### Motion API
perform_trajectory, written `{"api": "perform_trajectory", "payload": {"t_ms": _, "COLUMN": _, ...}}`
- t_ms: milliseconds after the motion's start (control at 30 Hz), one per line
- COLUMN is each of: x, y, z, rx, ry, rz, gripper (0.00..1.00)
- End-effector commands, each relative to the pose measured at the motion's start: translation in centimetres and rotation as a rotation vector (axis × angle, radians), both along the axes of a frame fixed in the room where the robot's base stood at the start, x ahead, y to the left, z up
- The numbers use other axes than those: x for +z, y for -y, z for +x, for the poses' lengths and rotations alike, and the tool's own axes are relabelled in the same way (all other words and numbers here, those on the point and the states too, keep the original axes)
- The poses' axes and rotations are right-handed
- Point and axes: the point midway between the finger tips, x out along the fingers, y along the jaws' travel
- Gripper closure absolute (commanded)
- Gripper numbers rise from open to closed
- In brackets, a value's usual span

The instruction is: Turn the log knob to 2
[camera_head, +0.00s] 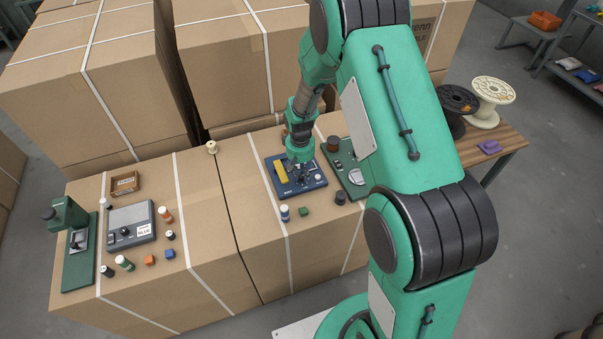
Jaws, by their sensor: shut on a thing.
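My gripper (301,176) points down over a dark blue device (284,189) on the cardboard-covered top, right of the middle. Its fingers are shut on a small knob on the device's upper face. The fingers hide most of the knob, and its pointer and any marks around it are too small to read. I take this to be the log knob, but no label confirms it. A yellow part (280,170) lies on the left of the device's face, beside the gripper.
A green-based device (356,184) stands close on the right, partly behind my arm. Small bottles (285,213) and a green cube (304,211) stand in front. A grey box with knobs (131,218) and a green press (72,240) are at left. Tall cartons (225,70) rise behind.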

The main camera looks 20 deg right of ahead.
Motion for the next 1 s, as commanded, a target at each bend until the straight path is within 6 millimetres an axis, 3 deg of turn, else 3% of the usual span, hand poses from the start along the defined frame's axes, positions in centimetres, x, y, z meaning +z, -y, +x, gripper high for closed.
{"api": "perform_trajectory", "payload": {"t_ms": 300, "x": 0.20, "y": 0.00, "z": 0.31, "rx": -0.117, "ry": 0.006, "rz": 0.000, "gripper": 1.00}}
{"api": "perform_trajectory", "payload": {"t_ms": 733, "x": 0.21, "y": 0.03, "z": 0.35, "rx": -0.129, "ry": 0.007, "rz": 0.000, "gripper": 1.00}}
{"api": "perform_trajectory", "payload": {"t_ms": 767, "x": 0.21, "y": 0.03, "z": 0.34, "rx": -0.129, "ry": 0.007, "rz": 0.000, "gripper": 0.74}}
{"api": "perform_trajectory", "payload": {"t_ms": 833, "x": 0.20, "y": 0.03, "z": 0.31, "rx": -0.129, "ry": 0.006, "rz": 0.000, "gripper": 0.61}}
{"api": "perform_trajectory", "payload": {"t_ms": 1000, "x": 0.12, "y": 0.02, "z": 0.19, "rx": -0.128, "ry": 0.004, "rz": 0.000, "gripper": 0.61}}
